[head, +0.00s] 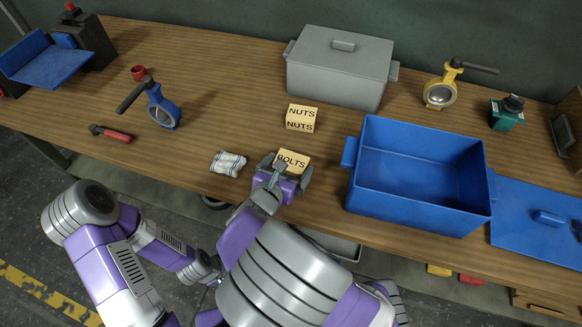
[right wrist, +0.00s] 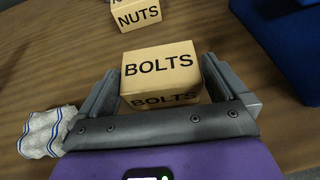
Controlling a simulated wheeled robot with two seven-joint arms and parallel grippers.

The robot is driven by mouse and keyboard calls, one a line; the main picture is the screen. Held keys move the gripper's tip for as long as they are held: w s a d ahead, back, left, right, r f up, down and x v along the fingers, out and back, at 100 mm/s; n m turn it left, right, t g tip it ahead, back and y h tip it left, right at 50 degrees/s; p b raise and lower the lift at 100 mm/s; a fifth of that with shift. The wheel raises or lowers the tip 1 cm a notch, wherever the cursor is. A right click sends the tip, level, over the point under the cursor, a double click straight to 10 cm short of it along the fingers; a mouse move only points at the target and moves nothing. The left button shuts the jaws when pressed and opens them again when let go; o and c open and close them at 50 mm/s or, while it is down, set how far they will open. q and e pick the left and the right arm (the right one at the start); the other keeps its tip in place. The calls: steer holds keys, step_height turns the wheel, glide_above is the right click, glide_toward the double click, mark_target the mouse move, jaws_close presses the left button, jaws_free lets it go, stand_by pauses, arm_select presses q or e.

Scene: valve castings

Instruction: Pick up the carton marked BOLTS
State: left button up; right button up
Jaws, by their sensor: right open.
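The small tan carton marked BOLTS (head: 293,159) sits on the wooden table near its front edge. In the right wrist view the carton (right wrist: 160,68) shows its black lettering on top and on its near face. My right gripper (head: 286,170) is open, with one finger on each side of the carton. In the right wrist view the gripper (right wrist: 159,78) shows narrow gaps between its fingers and the carton; I see no clear contact. The gripper partly hides the carton's near side in the head view. My left gripper is not visible; only the left arm shows.
A similar carton marked NUTS (head: 300,118) stands just behind. A striped cloth (head: 228,163) lies to the left. An open blue bin (head: 420,205) stands close on the right, its lid (head: 535,215) beside it. A grey lidded box (head: 338,75) stands behind.

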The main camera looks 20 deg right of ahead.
mark_target(294, 159)
steer(key=b+x, duration=0.2)
steer(key=x, duration=0.2)
steer(key=shift+f, duration=0.1)
steer(key=shift+w+d, duration=0.2)
steer(key=shift+w, duration=0.1)
steer(key=c, duration=0.9)
